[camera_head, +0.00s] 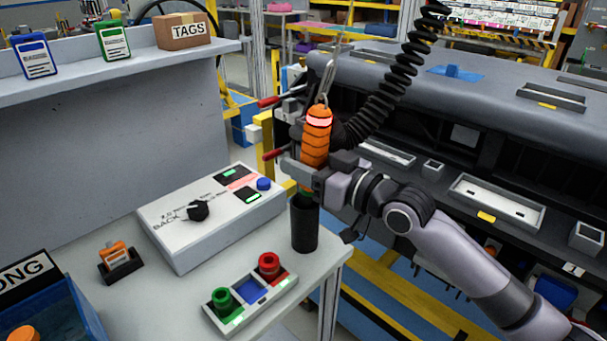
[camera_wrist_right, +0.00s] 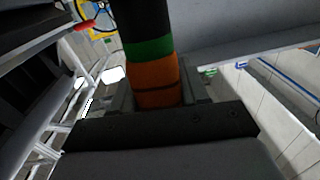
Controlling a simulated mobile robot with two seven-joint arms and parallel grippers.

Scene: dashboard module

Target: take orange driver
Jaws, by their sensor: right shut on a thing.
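The orange driver (camera_head: 314,148) hangs upright from a hook and black coiled cable at the top of the head view. My right gripper (camera_head: 303,174) is shut on the lower part of its orange body. In the right wrist view, the driver (camera_wrist_right: 155,82) stands between the jaws of my right gripper (camera_wrist_right: 158,103), with a green band and a dark section beyond the orange. The black cylindrical holder (camera_head: 304,226) is on the table just below the driver; the driver's lower end is at or in its mouth, and I cannot tell which. My left gripper is not in view.
A white control box (camera_head: 211,215) with a knob stands left of the holder. A panel with green and red buttons (camera_head: 250,302) lies in front. A blue bin (camera_head: 75,315) is at lower left. The large dark dashboard (camera_head: 440,95) is at right.

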